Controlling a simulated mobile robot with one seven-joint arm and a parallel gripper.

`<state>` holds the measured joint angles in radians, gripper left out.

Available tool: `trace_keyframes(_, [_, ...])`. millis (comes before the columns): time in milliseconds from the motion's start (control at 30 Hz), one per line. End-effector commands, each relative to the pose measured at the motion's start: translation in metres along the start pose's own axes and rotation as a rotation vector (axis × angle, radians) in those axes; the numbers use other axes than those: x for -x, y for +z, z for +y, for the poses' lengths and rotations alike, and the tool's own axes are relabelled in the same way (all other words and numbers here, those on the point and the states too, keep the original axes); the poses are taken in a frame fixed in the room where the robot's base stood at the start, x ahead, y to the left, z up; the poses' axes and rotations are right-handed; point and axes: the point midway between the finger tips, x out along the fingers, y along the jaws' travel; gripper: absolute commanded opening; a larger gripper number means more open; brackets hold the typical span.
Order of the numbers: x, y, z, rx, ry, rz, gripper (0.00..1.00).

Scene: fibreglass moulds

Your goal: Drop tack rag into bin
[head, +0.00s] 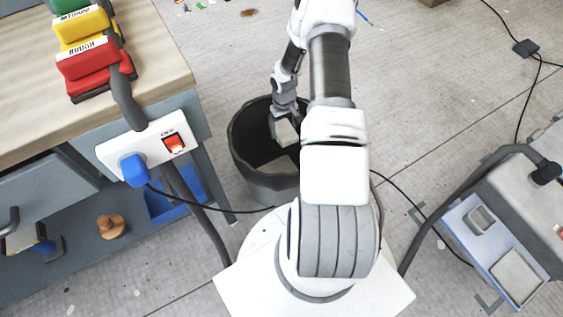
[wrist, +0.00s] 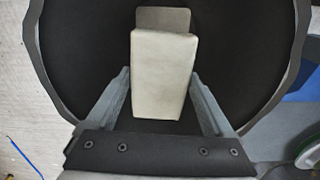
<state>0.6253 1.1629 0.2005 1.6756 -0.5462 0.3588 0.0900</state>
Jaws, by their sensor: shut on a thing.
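My gripper (head: 284,116) points down inside the mouth of the black bin (head: 238,145). It is shut on the tack rag (head: 285,131), a pale cream, folded, block-shaped pad. In the wrist view the rag (wrist: 163,75) sits between the two grey fingers (wrist: 160,82), with the bin's dark inside behind it and the bin's rim (wrist: 299,60) around it. A flat grey-beige patch (wrist: 163,18) shows beyond the rag, low in the bin; I cannot tell what it is.
A wooden-topped bench (head: 160,75) with coloured sanding blocks (head: 88,55) and a power strip (head: 150,143) stands left of the bin. A grey machine with a blue tray (head: 490,250) is at the right. Cables cross the floor. The floor behind the bin is mostly clear.

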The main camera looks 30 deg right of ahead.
Motion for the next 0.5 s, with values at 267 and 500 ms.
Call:
trace_keyframes(267, [-0.0023, -0.0005, 0.0001, 0.000, 0.000, 0.001, 0.42])
trace_keyframes(500, [-0.0023, -0.0004, 0.0001, 0.000, 0.000, 0.001, 1.00])
